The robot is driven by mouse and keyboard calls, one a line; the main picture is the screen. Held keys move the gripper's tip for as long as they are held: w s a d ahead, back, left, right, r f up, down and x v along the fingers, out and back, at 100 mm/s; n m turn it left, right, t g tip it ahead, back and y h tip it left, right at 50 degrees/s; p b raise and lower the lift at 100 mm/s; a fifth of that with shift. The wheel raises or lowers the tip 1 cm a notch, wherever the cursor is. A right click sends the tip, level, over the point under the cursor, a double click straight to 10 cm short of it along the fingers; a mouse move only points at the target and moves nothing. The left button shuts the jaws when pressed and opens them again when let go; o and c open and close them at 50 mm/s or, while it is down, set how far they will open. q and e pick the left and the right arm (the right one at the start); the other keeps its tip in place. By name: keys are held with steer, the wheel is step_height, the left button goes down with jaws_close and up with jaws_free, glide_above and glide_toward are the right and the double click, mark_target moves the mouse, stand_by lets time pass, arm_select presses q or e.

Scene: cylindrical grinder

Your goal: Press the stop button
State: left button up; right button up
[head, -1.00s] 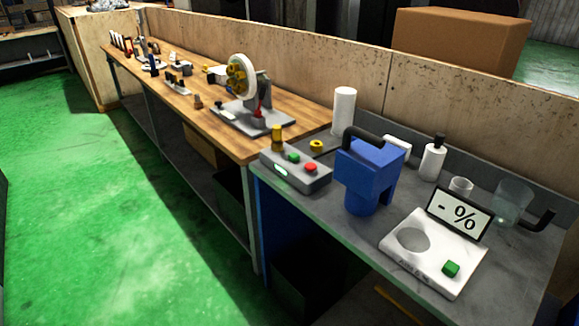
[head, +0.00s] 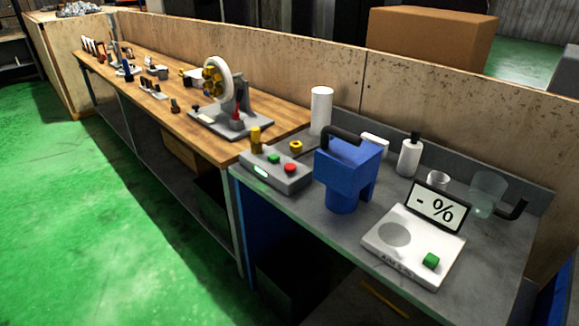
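A grey control box (head: 275,173) sits at the left end of the grey table, close to the wooden bench. On its top are a green button (head: 274,159) and a red button (head: 291,168), with a lit pale green window on its front face. The red button looks like the stop button; no label on it is readable. A yellow cylinder (head: 255,140) stands at the box's back left. Neither of my grippers shows in the head view.
A blue jug-like device (head: 347,175) stands right of the box. A white scale (head: 398,262) with a "- %" display (head: 438,207) is further right. A grinder-like machine (head: 230,98) stands on the wooden bench (head: 180,100). Green floor (head: 100,220) in front is clear.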

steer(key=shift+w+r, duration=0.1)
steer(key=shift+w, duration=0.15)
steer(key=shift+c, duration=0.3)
